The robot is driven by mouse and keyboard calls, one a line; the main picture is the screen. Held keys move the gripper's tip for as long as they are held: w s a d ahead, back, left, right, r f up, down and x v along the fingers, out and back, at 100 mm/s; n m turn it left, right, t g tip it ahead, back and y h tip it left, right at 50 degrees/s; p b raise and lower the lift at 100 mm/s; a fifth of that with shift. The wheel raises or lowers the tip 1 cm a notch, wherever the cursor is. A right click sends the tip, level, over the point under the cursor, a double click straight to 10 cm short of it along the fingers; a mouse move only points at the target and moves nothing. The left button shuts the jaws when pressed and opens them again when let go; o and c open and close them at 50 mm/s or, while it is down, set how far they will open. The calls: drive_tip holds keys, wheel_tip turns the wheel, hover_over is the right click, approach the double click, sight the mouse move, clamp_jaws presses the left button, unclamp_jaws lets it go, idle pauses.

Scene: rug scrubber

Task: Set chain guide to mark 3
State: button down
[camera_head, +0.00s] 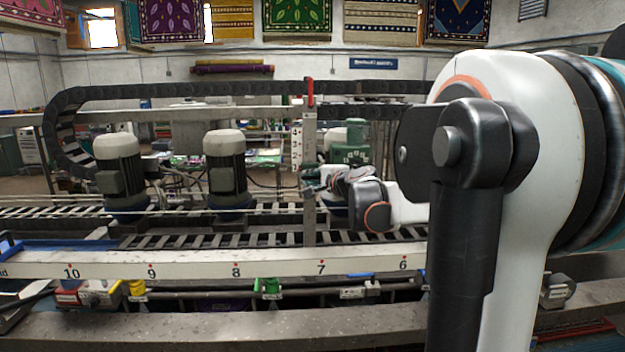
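A grey upright post (309,215) stands behind the numbered beam, near its mark 7. A red piece (310,92) sits at the top of the post beside the black cable chain (200,93); I cannot tell for certain which part is the chain guide. A pale strip with small marks (297,148) is on the post's left side; its figures are too small to read surely. My gripper (318,184) is at mid-height by the post, its fingers small and partly overlapping the post. I cannot tell whether it touches the post or holds anything.
The white beam (195,263) shows marks 10 to 6; my arm hides its right part. Two grey motors (226,165) stand left of the post. A green machine (351,145) is behind my gripper. A concrete ledge (200,330) runs along the front.

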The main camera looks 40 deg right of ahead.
drive_tip(key=shift+r, duration=0.1)
wheel_tip(320, 180, up, 7)
drive_tip(key=p, duration=0.3)
drive_tip(key=c, duration=1.7)
unclamp_jaws()
drive_tip(key=shift+s, duration=0.1)
drive_tip(key=shift+f, duration=0.25)
